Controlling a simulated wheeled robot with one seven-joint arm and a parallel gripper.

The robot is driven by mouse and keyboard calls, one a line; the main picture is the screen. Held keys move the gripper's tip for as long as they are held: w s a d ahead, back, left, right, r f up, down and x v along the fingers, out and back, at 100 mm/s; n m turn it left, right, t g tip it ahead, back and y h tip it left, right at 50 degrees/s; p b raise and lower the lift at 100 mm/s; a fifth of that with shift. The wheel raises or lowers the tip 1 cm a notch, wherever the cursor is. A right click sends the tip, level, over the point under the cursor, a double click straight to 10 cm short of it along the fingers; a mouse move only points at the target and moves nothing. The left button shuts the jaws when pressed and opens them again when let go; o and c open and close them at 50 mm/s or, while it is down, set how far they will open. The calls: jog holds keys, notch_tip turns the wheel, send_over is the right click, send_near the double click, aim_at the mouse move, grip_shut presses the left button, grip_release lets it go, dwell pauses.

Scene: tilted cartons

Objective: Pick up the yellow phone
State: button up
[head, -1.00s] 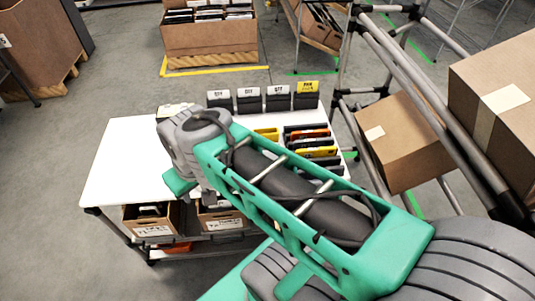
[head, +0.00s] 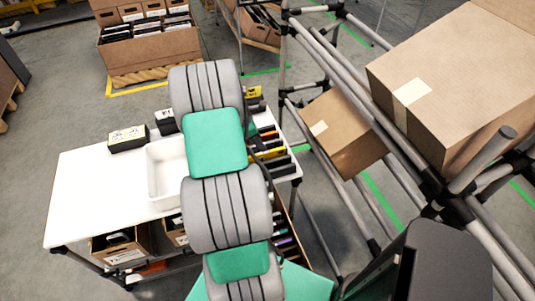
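My arm stands across the middle of the head view and covers much of the white table (head: 95,200). My gripper is not in view; the arm hides the area where it may be. Just right of the arm, a row of dark, flat items lies along the table's right side. One yellow item (head: 268,154) shows in this row, partly hidden by the arm; I cannot tell for sure that it is the yellow phone. A white tray (head: 153,184) stands left of the arm, its right part covered.
A black box with a pale label (head: 128,139) lies on the table's back edge. The table's left part is clear. A pipe rack with cartons (head: 455,85) stands close on the right. Open cartons (head: 120,246) sit under the table. A large carton (head: 150,50) stands behind.

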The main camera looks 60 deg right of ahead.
aim_at(267, 152)
jog(key=p+x, duration=0.1)
jog(key=x, duration=0.6)
jog(key=shift+w+d+f, duration=0.1)
jog(key=shift+w+f, duration=0.05)
jog(key=shift+c, duration=0.6)
grip_shut()
